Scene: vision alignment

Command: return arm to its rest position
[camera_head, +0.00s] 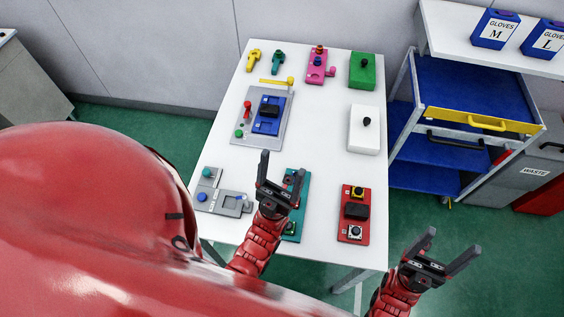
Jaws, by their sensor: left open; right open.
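My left gripper (279,176) is open and empty. It is over the front part of the white table (321,179), in front of a teal fixture (303,183) that it partly hides. My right gripper (449,247) is open and empty. It is off the table's right side, over the green floor, to the right of a red fixture (355,214). Both red arms come up from the bottom of the view. A large red part of my own body fills the lower left.
The table holds a grey fixture with a blue block (268,116), a grey L-shaped plate (228,201), a pink block (317,68), a green box (362,71) and a white box (364,129). A blue-shelved cart (450,85) stands to the right, near a waste bin (524,172).

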